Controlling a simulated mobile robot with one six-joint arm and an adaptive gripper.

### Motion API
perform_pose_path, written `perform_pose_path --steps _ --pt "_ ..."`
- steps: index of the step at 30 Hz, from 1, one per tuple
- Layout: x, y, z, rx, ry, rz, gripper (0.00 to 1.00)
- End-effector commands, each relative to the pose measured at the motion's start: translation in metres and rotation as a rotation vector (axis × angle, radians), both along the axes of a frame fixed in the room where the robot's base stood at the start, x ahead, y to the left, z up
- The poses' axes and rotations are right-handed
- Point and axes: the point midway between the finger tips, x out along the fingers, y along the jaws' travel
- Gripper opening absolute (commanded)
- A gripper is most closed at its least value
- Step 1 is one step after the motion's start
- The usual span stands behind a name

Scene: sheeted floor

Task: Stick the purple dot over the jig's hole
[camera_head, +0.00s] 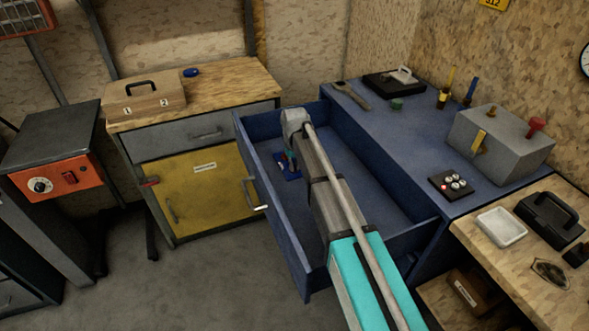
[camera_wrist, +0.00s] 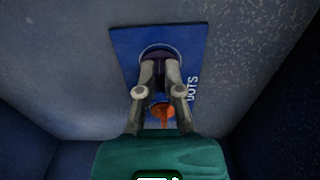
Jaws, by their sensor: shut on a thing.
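A blue card (camera_wrist: 125,42) lettered "DOTS" lies on the floor of the open blue drawer; part of it (camera_head: 293,175) shows in the head view beside my arm. The purple dot (camera_wrist: 155,53) is at the far part of the card, partly hidden by my fingers. My gripper (camera_wrist: 158,66) is over the card, with its fingertips shut on the purple dot. I cannot tell whether the dot is still stuck to the card. An orange spot (camera_wrist: 162,110) shows between the fingers. I cannot tell which thing is the jig, and no hole is clear.
The blue drawer's walls (camera_head: 275,222) stand around my gripper. On the blue bench are a grey box (camera_head: 499,143) with a red knob, a black block with pale discs (camera_head: 451,184) and a wrench (camera_head: 351,95). A white tray (camera_head: 502,226) sits on the wooden bench.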

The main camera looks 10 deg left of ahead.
Motion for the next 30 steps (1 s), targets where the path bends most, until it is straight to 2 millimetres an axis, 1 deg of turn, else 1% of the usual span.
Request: perform_pose_path --steps 3,30 --pt "0.0 0.0 0.005 0.0 0.0 0.0 0.0" --pt "0.0 0.0 0.031 0.0 0.0 0.0 0.0"
